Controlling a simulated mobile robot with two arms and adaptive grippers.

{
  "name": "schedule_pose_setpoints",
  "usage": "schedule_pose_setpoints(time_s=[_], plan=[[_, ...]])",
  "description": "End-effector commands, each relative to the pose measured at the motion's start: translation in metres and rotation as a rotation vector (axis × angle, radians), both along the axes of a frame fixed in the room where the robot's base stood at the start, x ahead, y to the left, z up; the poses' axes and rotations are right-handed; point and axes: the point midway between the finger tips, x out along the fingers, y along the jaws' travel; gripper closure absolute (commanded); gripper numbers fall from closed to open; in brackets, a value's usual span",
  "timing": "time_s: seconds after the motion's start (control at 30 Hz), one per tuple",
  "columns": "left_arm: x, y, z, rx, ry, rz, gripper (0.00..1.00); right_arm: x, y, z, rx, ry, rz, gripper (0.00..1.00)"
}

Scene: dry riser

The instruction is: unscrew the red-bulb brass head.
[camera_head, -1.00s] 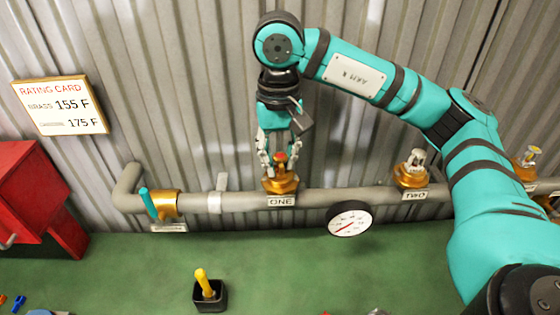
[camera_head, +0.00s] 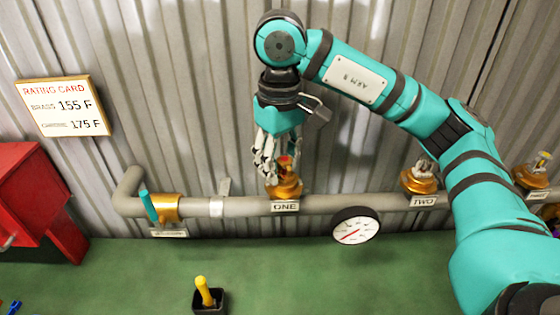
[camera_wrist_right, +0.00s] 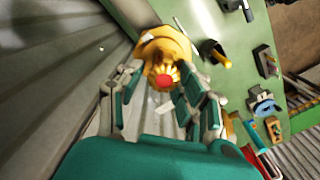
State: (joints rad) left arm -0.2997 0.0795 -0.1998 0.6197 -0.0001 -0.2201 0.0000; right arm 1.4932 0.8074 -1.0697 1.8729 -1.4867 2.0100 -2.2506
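The brass head (camera_head: 285,187) with the red bulb stands upright on the pipe above the label ONE. In the right wrist view its red bulb (camera_wrist_right: 164,82) faces the camera, in front of the round brass base (camera_wrist_right: 160,42). My right gripper (camera_head: 268,172) comes down from above, its fingers just left of the head's top in the head view. In the wrist view the right gripper (camera_wrist_right: 163,72) has a finger on each side of the head, with gaps visible beside the bulb. It looks open; contact with the brass is not clear. My left gripper is out of view.
The grey pipe (camera_head: 245,206) carries a gauge (camera_head: 355,226), a teal-handled valve (camera_head: 149,205), head TWO (camera_head: 420,180) and another head (camera_head: 531,173). A rating card (camera_head: 64,106) hangs on the corrugated wall. A yellow-handled tool (camera_head: 205,291) stands in a black holder on the green surface.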

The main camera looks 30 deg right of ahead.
Motion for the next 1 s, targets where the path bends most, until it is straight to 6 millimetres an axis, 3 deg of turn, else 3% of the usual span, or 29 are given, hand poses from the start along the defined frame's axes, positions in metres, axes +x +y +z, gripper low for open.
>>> schedule_pose_setpoints(time_s=[0.1, 0.37, 0.63, 0.87, 1.0], plan=[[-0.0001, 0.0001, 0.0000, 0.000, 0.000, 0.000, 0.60, -0.0001, -0.0002, -0.0003, 0.000, 0.001, -0.001, 0.48], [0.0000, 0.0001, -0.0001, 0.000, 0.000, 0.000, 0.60, -0.0001, -0.0005, -0.0007, 0.000, 0.001, -0.019, 0.48], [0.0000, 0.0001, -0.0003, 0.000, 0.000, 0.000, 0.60, -0.0004, -0.0054, -0.0008, -0.001, 0.002, -0.380, 0.48], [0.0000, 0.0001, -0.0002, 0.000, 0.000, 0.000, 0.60, -0.0008, -0.0069, -0.0008, -0.001, 0.001, -0.536, 0.48], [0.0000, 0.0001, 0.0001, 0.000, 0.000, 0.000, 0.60, -0.0020, -0.0090, -0.0007, 0.000, 0.001, -0.715, 0.48]])
